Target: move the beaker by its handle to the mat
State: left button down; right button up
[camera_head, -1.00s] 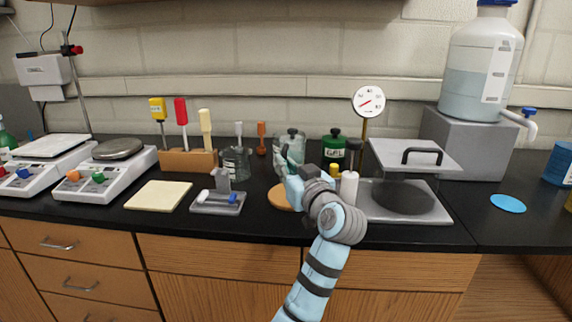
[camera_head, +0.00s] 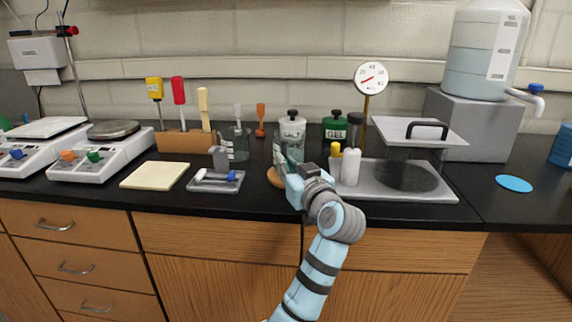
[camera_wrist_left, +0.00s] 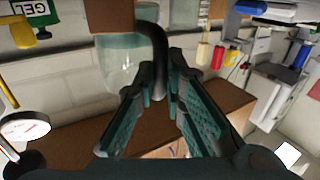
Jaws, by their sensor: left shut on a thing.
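The clear glass beaker (camera_head: 281,146) stands out behind my left gripper (camera_head: 290,172) in the head view, partly hidden by it. In the left wrist view the beaker (camera_wrist_left: 121,65) is beside the fingers, with its dark curved handle (camera_wrist_left: 156,45) running down between them. My left gripper (camera_wrist_left: 163,88) is shut on that handle. Whether the beaker's base touches anything is hidden. A round tan mat (camera_head: 274,178) shows partly beneath the gripper. A flat blue round mat (camera_head: 514,183) lies bare at the far right. My right gripper is not in view.
A lidded jar (camera_head: 292,124) and green jar (camera_head: 335,127) stand behind. A white bottle (camera_head: 350,167) and hot press (camera_head: 417,132) are close right. A small grey tray (camera_head: 216,182) and pale yellow pad (camera_head: 155,176) lie left. The counter in front of the blue mat is clear.

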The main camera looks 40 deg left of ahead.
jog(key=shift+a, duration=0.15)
pick_arm(q)
jog(key=shift+f, duration=0.2)
jog(key=shift+f+b, duration=0.15)
jog(key=shift+b, duration=0.15)
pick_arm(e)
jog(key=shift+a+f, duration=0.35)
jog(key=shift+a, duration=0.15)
pick_arm(q)
jog(key=shift+f, duration=0.1)
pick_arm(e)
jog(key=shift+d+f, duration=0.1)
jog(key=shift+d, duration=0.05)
